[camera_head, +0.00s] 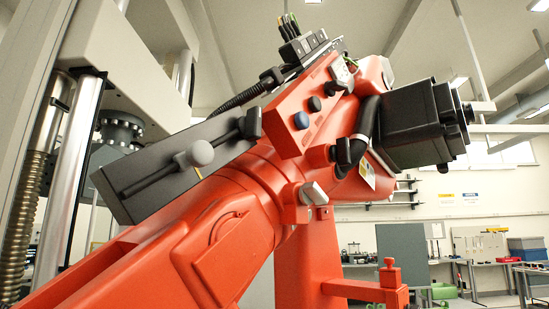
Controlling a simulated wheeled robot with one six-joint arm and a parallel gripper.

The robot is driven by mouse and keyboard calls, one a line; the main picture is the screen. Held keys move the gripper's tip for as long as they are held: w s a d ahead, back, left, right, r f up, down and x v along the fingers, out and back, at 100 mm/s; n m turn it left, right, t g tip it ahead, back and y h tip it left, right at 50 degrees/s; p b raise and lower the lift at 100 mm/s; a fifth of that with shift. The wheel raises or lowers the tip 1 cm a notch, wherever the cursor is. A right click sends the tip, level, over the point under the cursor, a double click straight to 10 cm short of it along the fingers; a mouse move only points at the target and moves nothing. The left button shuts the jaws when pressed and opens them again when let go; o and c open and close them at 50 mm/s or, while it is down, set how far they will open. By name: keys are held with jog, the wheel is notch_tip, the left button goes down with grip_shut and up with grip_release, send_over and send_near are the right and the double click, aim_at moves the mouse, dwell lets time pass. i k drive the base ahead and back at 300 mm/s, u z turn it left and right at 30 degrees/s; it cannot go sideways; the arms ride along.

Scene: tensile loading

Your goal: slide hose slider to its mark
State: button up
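A dark grey box (135,205) is fixed along the side of a large orange-red arm-shaped machine (235,215). A thin black rod (150,182) runs slantwise along the box. A light-grey ball knob (200,153), which looks like the hose slider's handle, sits about midway along the rod. A small pale, yellowish strip (197,172) shows just below the knob; I cannot tell if it is the mark. A black end piece (250,124) stands at the rod's upper right end. My gripper is not in view.
A tall grey testing frame with a shiny column (70,175) stands at the left. A black motor housing (410,125) and a thick black hose (362,135) stick out at the right. Several valves or plugs top the orange machine. Benches lie far back right.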

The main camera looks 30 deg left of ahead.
aim_at(200, 153)
jog(key=z, duration=1.75)
jog(key=k, duration=0.75)
jog(key=u, duration=1.55)
